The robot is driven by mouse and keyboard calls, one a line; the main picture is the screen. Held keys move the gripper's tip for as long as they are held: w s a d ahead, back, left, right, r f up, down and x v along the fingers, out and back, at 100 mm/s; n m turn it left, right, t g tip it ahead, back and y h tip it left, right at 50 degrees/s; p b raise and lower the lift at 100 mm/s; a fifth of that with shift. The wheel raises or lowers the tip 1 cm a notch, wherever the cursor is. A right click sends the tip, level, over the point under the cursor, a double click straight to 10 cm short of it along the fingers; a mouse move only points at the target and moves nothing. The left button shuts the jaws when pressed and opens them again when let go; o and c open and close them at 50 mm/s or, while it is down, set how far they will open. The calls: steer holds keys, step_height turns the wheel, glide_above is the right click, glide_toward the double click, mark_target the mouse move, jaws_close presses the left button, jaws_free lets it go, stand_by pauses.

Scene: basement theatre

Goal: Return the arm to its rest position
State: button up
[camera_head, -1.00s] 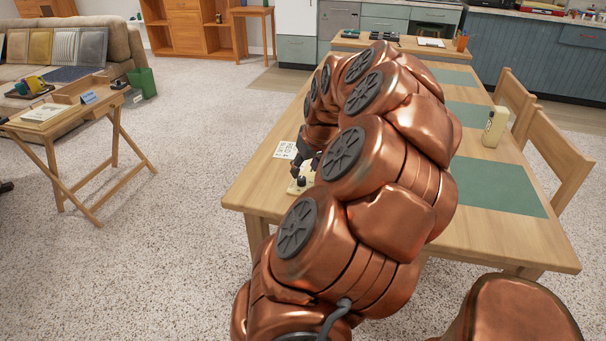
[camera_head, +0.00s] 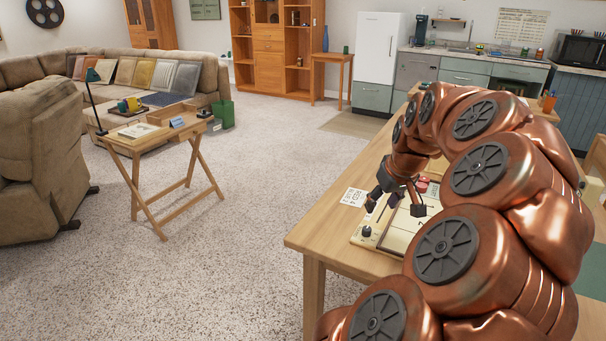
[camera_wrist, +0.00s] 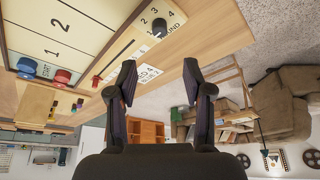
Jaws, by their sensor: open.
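My copper arm arches over the right side of the head view. My gripper (camera_head: 396,205) hangs at its end above the near left corner of the wooden table (camera_head: 318,237). In the wrist view my gripper (camera_wrist: 162,85) shows two dark fingers spread apart with nothing between them. A cream game board (camera_head: 384,244) with a dark knob (camera_head: 366,231) lies on the table below the gripper. In the wrist view the board (camera_wrist: 60,38) shows numbered panels, and the knob (camera_wrist: 159,27) sits near the table edge. My arm hides much of the table.
A white card (camera_head: 354,197) lies on the table edge. Carpet between the tables is clear.

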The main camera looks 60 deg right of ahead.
steer(key=w+a+f+n+g+y, duration=0.1)
steer(key=w+a+n, duration=0.1)
steer(key=w+a, duration=0.5)
steer(key=w+a+f+n+y, duration=0.1)
steer(key=w+a, duration=0.1)
steer(key=a, duration=0.9)
steer(key=w+a+f+n+g+y, duration=0.1)
steer(key=w+a+n, duration=0.1)
steer(key=w+a, duration=0.5)
steer(key=s+a+f+n+g, duration=0.1)
steer(key=s+a+f+g, duration=0.15)
steer(key=s+a, duration=0.65)
steer(key=s+a+f+n+g, duration=0.2)
steer(key=s+a+f, duration=0.2)
steer(key=s+a, duration=0.55)
steer(key=w+a+r+p, duration=0.1)
steer(key=r+p, duration=0.7)
steer(key=r, duration=0.1)
steer(key=w+a+r+t+p, duration=0.1)
steer(key=w+r+p, duration=0.1)
steer(key=r+p, duration=0.7)
steer(key=shift+w+a+r, duration=0.2)
steer(key=shift+w, duration=0.1)
steer(key=shift+c, duration=0.3)
